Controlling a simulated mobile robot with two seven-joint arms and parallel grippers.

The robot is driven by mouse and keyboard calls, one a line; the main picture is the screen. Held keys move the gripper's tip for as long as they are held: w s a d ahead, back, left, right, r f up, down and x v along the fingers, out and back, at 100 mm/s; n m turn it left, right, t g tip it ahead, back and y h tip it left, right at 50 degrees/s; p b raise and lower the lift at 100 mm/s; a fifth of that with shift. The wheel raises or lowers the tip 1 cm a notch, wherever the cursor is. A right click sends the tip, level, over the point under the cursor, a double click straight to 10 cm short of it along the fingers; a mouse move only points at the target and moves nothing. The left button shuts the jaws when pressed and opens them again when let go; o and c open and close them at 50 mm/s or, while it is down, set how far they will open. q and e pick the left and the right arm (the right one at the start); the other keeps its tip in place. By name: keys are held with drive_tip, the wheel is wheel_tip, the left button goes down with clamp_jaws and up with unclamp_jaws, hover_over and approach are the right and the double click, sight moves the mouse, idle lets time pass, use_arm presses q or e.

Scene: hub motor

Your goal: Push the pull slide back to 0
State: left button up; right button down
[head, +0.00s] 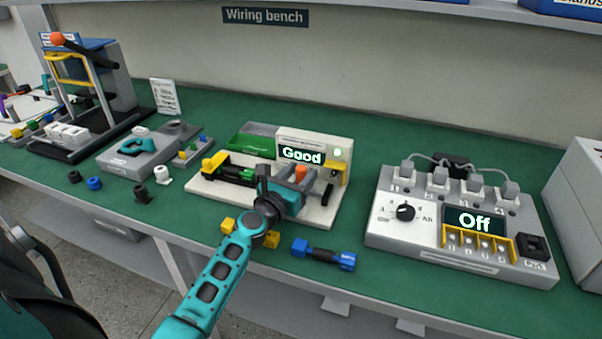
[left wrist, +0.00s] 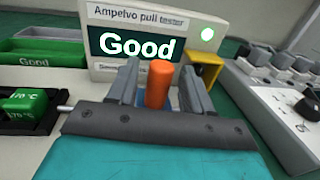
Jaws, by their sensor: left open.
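The pull tester (head: 322,150) is a pale unit whose display reads "Good" with a lit green lamp; it also fills the back of the left wrist view (left wrist: 100,14). The slide's orange handle (head: 301,172) stands upright on the tester's right part. In the left wrist view the orange handle (left wrist: 158,86) shows between my fingers. My left gripper (head: 290,186) is open, with its fingers on either side of the handle; I cannot tell whether either touches it. The slide's body and scale are hidden behind the gripper. My right gripper is not in view.
A green plug (left wrist: 25,106) sits in the tester's left part, with a green bin (head: 252,141) behind. A blue-ended connector (head: 322,254) and a yellow one (head: 240,232) lie in front. A grey box reading "Off" (head: 385,205) stands right. Green bench top separates them.

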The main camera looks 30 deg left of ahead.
use_arm(q)
drive_tip(key=shift+w, duration=0.45)
clamp_jaws()
drive_tip(key=shift+a, duration=0.1)
